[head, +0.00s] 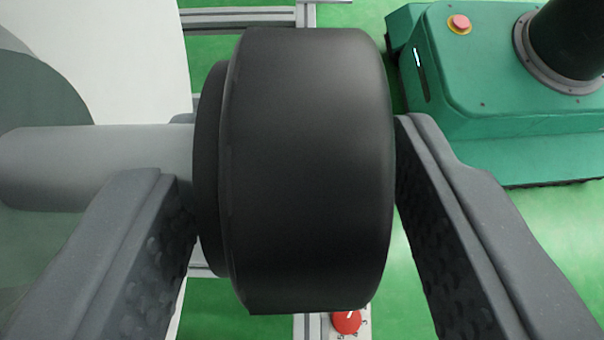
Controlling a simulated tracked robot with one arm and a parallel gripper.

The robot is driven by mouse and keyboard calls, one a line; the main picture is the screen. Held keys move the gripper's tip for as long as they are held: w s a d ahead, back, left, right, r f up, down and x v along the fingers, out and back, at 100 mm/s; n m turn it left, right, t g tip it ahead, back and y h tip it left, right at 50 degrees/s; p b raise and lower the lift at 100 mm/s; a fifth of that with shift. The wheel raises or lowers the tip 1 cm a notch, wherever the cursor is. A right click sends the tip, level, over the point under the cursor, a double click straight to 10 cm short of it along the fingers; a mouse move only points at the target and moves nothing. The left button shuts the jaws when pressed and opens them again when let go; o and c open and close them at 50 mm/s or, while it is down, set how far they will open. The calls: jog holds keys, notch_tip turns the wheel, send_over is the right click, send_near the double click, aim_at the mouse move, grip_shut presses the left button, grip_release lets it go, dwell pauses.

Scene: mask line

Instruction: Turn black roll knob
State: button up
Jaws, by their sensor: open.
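The black roll knob (308,170) is a large dark cylinder that fills the middle of the head view. It sits on the end of a grey horizontal shaft (95,160) that comes in from the left. My gripper (297,165) is open, with one finger on each side of the knob. The left finger lies by the knob's inner flange and the shaft end. The right finger is close to the knob's outer face. I cannot tell whether either finger touches it. The far side of the knob is hidden.
A green tracked base (510,90) with a red button (459,24) stands at the upper right. A red rotary switch (346,321) on a pale plate shows below the knob. Aluminium frame rails (240,18) run behind the knob. A white roll (110,50) is at the upper left. Green floor is open at right.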

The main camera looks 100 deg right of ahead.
notch_tip(320, 180, up, 2)
jog(key=shift+r+p, duration=0.15)
jog(key=shift+p, duration=0.2)
jog(key=shift+s+d+r, duration=0.1)
jog(key=shift+s+r, duration=0.05)
jog(key=shift+s, duration=0.05)
jog(key=shift+s+d, duration=0.5)
jog(key=shift+s, duration=0.35)
jog(key=o, duration=0.8)
jog(key=s+d, duration=0.1)
jog(key=s+p, duration=0.1)
jog(key=s, duration=0.1)
jog(key=shift+d, duration=0.4)
jog(key=shift+s+d, duration=0.25)
jog(key=shift+c, duration=0.2)
jog(key=shift+s+d+r+p, duration=0.2)
jog(key=shift+s+d, duration=0.1)
jog(key=shift+s, duration=0.35)
jog(key=shift+s+d+r+p, duration=0.15)
jog(key=shift+s+d, duration=0.1)
jog(key=shift+s, duration=0.35)
jog(key=c, duration=0.8)
jog(key=shift+o, duration=0.2)
jog(key=s+d+p, duration=0.1)
jog(key=s+d, duration=0.2)
jog(key=s, duration=0.2)
jog(key=shift+s+d+r, duration=0.15)
jog(key=shift+s+d, duration=0.15)
jog(key=shift+s, duration=0.05)
